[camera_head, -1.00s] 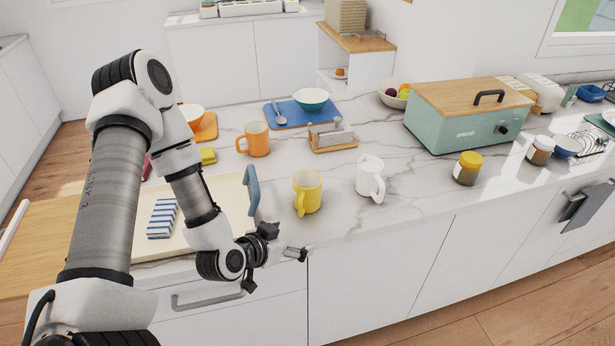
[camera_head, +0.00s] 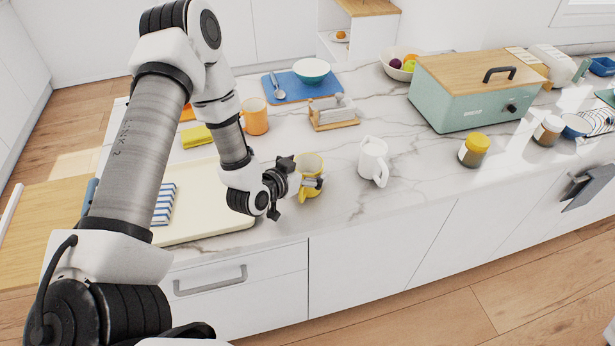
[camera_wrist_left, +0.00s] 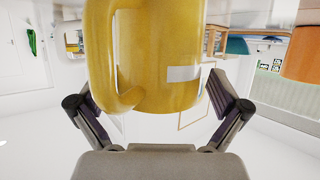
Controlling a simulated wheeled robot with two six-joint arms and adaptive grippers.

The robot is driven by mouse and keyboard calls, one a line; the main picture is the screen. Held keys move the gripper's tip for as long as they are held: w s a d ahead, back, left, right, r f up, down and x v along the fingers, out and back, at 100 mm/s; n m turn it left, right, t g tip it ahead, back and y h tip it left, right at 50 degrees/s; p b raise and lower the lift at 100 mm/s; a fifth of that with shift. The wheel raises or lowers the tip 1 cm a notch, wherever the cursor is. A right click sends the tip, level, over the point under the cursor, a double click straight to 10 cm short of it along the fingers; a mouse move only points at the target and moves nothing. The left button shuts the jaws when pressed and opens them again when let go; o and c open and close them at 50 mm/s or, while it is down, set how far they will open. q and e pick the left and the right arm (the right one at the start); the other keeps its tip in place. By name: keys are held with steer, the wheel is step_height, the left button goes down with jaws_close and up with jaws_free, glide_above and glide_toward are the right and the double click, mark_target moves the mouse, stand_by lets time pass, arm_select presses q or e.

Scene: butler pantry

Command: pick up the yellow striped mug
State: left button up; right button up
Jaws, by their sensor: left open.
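The yellow mug (camera_head: 312,166) stands upright on the marble counter near its front edge; stripes do not show clearly. In the left wrist view the mug (camera_wrist_left: 155,60) fills the upper middle, with its handle on the left and a pale patch low on its side. My right gripper is not in view.
A white mug (camera_head: 372,160) stands to the right, an orange mug (camera_head: 256,117) behind. A cream tray (camera_head: 205,222) lies to the left. A wooden holder (camera_head: 333,112) and a green bread box (camera_head: 465,95) stand farther back. Bare counter lies between the yellow and white mugs.

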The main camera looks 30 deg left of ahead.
arm_select(q)
steer(key=shift+s+r, duration=0.1)
steer(key=shift+s, duration=0.05)
steer(key=shift+c, duration=0.7)
steer(key=c, duration=1.3)
steer(key=shift+r, duration=0.1)
